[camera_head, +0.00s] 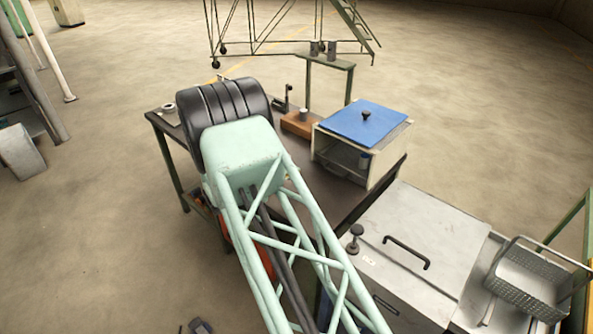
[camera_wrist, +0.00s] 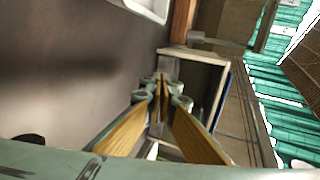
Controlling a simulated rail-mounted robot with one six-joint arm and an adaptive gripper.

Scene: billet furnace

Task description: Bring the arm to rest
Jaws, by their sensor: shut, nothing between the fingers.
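My gripper (camera_wrist: 162,88) shows in the wrist view, with its two fingers closed together and nothing between them. It hangs over or near the dark table, beside the open side of a pale box. In the head view my green lattice arm reaches from the bottom up across the dark table (camera_head: 335,205). A black ribbed part at the arm's far end hides what lies behind it, and my gripper is not visible there.
A pale box with a blue lid (camera_head: 366,122) stands on the table, next to a brown block (camera_head: 297,124). A steel cabinet (camera_head: 420,235) with a black handle and a wire basket (camera_head: 527,282) are at the lower right.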

